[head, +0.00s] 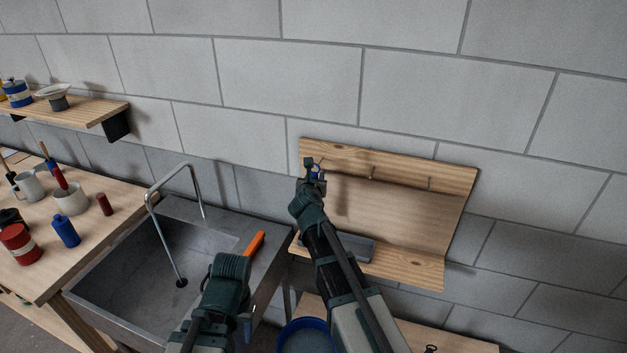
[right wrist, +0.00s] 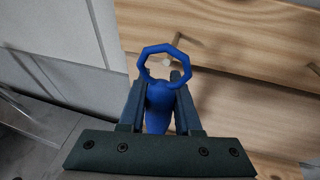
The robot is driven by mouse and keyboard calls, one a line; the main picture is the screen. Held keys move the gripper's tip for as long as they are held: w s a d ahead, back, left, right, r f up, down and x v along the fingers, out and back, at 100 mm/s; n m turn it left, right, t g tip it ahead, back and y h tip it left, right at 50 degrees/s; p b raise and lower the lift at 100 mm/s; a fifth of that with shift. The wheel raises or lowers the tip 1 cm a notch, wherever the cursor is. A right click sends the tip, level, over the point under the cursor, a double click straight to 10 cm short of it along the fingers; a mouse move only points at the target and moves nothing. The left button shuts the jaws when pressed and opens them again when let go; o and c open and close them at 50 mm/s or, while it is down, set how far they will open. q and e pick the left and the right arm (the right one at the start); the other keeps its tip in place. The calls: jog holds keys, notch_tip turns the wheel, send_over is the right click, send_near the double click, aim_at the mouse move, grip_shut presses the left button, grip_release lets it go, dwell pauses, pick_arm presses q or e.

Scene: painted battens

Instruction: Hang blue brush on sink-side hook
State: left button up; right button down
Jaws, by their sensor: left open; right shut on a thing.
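My right gripper (right wrist: 160,90) is shut on the blue brush (right wrist: 157,112) in the right wrist view. Its handle is between the fingers and its loop stands beyond the tips. A hook (right wrist: 167,64) shows through the loop; I cannot tell whether the loop is around it or in front of it. In the head view a little of the blue brush (head: 318,174) shows by my right gripper (head: 312,168), at the sink-side end of the wooden hook board (head: 400,205). Bristles are hidden. My left gripper (head: 250,316) is open, low by the sink.
Two other hooks, a middle one (head: 372,171) and a far one (head: 430,184), look empty. A grey tray (head: 360,246) sits on the board's ledge. A blue-rimmed round container (head: 305,338) is below.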

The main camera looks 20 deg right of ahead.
jog(key=w+d+b, duration=0.1)
jog(key=w+d+f, duration=0.1)
jog(key=shift+w+f+b, duration=0.25)
jog(key=shift+w+b, duration=0.05)
jog(key=shift+b, duration=0.1)
dwell(0.4)
dwell(0.8)
jog(key=c, duration=0.5)
grip_release()
jog(key=shift+w+a, duration=0.1)
jog(key=shift+c, duration=1.3)
jog(key=shift+o, duration=1.2)
